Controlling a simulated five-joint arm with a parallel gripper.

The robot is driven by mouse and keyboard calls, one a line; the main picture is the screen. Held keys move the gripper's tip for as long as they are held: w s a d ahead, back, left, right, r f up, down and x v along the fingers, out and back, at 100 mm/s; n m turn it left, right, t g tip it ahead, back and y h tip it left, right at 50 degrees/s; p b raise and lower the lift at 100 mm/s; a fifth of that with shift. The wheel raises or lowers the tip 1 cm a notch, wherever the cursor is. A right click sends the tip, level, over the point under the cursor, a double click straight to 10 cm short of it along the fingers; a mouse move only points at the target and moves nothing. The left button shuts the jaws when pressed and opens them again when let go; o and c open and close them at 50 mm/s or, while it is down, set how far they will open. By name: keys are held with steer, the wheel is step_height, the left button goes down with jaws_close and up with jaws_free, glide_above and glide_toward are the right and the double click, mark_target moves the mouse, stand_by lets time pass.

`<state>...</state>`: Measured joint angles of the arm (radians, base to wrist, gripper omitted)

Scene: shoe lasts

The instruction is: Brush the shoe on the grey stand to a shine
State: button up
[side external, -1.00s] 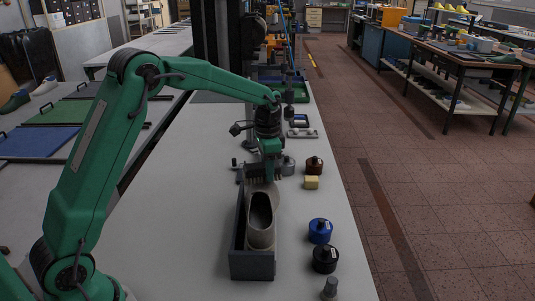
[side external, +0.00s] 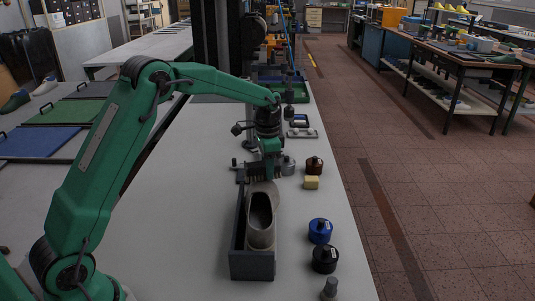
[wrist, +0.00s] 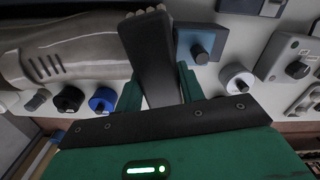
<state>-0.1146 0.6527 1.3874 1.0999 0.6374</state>
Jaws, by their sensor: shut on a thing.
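The grey-beige shoe (side external: 261,222) sits in the dark grey stand (side external: 252,268) on the table, its opening towards the camera. My gripper (side external: 268,158) is at the shoe's far end in the side view. It is shut on a dark brush (side external: 256,173), held crosswise there. In the wrist view my gripper (wrist: 160,92) has its green fingers on both sides of the dark brush (wrist: 150,55), whose pale bristle tips show at the top. The shoe (wrist: 75,45) lies to the left of it there. I cannot tell whether the bristles touch the shoe.
A yellow block (side external: 311,182), a brown-red jar (side external: 314,165) and a grey jar (side external: 288,165) stand right of my gripper. A blue jar (side external: 320,231) and a black jar (side external: 325,259) stand right of the stand. The tabletop (side external: 175,225) left of the stand is clear.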

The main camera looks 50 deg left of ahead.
steer(key=shift+s+d+r, duration=0.25)
steer(key=shift+s+d, duration=0.1)
steer(key=shift+s, duration=0.25)
steer(key=shift+s+d+r, duration=0.2)
steer(key=shift+s+d, duration=0.2)
steer(key=shift+s, duration=0.25)
steer(key=shift+s+d+r, duration=0.35)
steer(key=shift+s, duration=0.25)
steer(key=shift+w+a, duration=0.1)
steer(key=shift+w+a+f, duration=0.3)
steer(key=shift+w+a, duration=0.15)
